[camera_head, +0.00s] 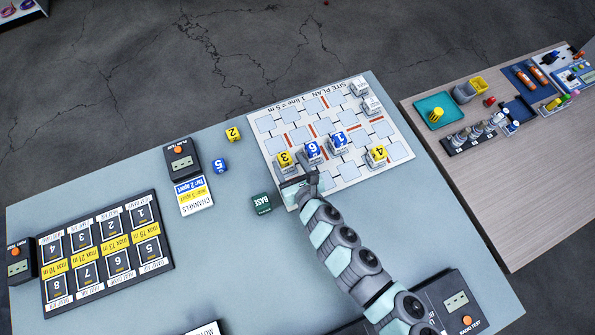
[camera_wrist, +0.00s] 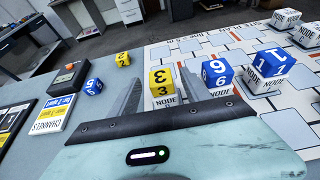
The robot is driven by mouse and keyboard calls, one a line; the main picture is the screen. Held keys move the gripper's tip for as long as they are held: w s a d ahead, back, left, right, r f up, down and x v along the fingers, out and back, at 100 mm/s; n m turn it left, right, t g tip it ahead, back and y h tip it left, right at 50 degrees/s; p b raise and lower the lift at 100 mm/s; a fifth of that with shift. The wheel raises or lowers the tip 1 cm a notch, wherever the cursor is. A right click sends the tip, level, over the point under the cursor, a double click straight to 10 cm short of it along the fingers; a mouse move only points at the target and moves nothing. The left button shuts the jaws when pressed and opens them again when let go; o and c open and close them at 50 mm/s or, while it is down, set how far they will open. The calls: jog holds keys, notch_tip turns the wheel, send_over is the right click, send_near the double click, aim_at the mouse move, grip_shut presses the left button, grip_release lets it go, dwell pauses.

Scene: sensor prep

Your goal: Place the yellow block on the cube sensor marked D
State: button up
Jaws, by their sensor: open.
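Yellow block 3 (camera_head: 285,158) sits on a grey-white node on the site plan; it also shows in the wrist view (camera_wrist: 161,78). My gripper (camera_head: 293,180) is open just on the near side of it. In the wrist view its fingers (camera_wrist: 163,84) appear to either side of block 3, with no visible grip. Yellow block 4 (camera_head: 378,152) sits on another node to the right. Yellow block 2 (camera_head: 233,134) lies on the bare table; it also shows in the wrist view (camera_wrist: 123,59). I cannot read a D on any node.
Blue blocks 6 (camera_head: 312,149) and 1 (camera_head: 338,139) sit on nodes close to the right of block 3. Blue block 5 (camera_head: 220,165) is on the table. Two bare nodes (camera_head: 359,88) (camera_head: 372,105) stand at the site plan's (camera_head: 400,130) far right. A green BASE block (camera_head: 261,204) is left of my gripper.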

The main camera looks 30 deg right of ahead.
jog(key=p+v, duration=0.1)
jog(key=v, duration=0.7)
jog(key=shift+s+r+p, duration=0.15)
jog(key=shift+s+p, duration=0.15)
